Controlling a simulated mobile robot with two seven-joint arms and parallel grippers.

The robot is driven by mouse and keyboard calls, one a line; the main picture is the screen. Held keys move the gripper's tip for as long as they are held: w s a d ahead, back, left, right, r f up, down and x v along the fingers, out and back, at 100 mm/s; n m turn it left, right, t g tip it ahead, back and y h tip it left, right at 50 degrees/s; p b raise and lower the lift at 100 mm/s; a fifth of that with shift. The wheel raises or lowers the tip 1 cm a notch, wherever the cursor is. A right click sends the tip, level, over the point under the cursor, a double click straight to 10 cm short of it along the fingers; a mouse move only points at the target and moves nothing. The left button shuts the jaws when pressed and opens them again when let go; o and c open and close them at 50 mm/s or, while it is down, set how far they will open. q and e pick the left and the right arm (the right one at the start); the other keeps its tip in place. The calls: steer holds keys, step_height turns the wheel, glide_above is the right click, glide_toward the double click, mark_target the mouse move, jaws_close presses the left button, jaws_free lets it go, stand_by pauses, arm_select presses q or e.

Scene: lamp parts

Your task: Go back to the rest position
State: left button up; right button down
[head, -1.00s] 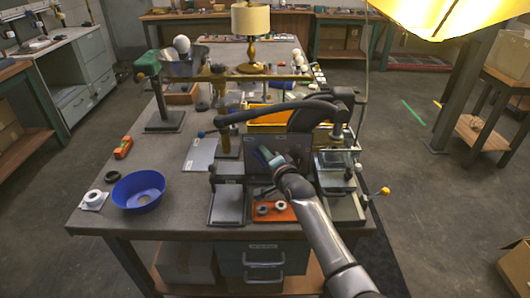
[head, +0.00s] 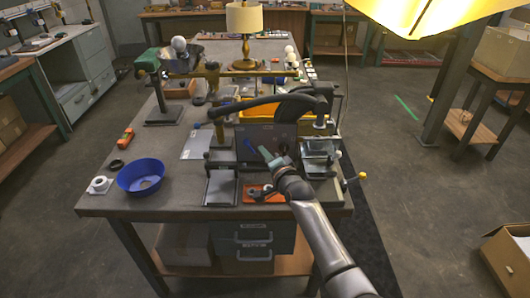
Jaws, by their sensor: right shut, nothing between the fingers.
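My right gripper (head: 266,153) reaches in from the lower right, over the front part of the workbench (head: 120,205). Its small greenish fingers are shut and empty, in front of a dark grey panel on the bench fixture. An orange tray (head: 277,197) with small round parts lies under my right wrist, partly hidden by it. My left arm and gripper are not in the picture.
A blue bowl (head: 141,177) stands at the bench's front left. A press-like fixture (head: 320,150) with a yellow-knobbed lever stands right of the gripper. A lamp (head: 245,25) stands farther back.

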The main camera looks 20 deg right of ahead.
steer(key=shift+w+f, duration=0.1)
stand_by(0.3)
steer(key=s+f+n+g, duration=0.2)
steer(key=s+f+n, duration=0.2)
steer(key=s+f, duration=0.55)
steer(key=s+a+f+n+g, duration=0.1)
steer(key=s+f+n, duration=0.4)
steer(key=s, duration=1)
steer(key=s+a+f+n+g, duration=0.1)
steer(key=s+f+n+g, duration=0.3)
steer(key=s, duration=1.2)
step_height(320, 180, down, 3)
steer(key=shift+a+f+n+y, duration=0.15)
steer(key=shift+n+y, duration=0.15)
steer(key=shift+n, duration=0.5)
